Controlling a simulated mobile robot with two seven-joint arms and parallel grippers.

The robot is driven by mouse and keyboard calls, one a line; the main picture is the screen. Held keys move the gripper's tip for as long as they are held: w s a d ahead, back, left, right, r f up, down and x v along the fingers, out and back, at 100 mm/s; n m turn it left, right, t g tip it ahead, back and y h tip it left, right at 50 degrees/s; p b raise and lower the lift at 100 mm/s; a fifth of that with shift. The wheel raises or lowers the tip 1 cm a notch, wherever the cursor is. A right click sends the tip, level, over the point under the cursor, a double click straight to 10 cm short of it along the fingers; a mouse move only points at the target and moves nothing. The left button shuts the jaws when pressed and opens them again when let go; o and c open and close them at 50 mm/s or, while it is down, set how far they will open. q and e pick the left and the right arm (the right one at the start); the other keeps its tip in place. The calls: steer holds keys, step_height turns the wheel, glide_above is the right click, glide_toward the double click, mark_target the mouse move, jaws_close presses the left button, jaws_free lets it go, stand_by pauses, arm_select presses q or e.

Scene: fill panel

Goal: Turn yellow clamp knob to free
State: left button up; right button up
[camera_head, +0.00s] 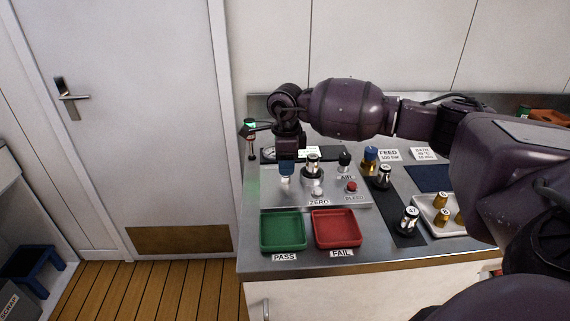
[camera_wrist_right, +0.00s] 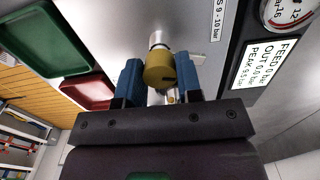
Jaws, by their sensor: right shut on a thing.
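The yellow clamp knob (camera_wrist_right: 160,71) shows in the right wrist view, at the end of a short metal stem on the panel. It sits between the blue fingers of my right gripper (camera_wrist_right: 160,82), which is shut on it. In the head view my right gripper (camera_head: 286,169) points down over the left part of the grey panel (camera_head: 335,194). The knob is hidden there behind the fingers. I cannot read its turn position. My left gripper is not in view.
A green PASS tray (camera_head: 283,246) and a red FAIL tray (camera_head: 336,244) stand in front of the panel. A black-topped metal fitting (camera_head: 312,163), a black AIR knob (camera_head: 345,158) and a red BLEED button (camera_head: 351,187) are close right of the gripper. A white tray (camera_head: 446,230) holds brass parts.

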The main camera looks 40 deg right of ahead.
stand_by(0.6)
steer(key=o, duration=0.9)
steer(key=shift+o, duration=0.2)
steer(key=shift+r, duration=0.1)
step_height(320, 180, up, 11)
steer(key=shift+f, duration=0.25)
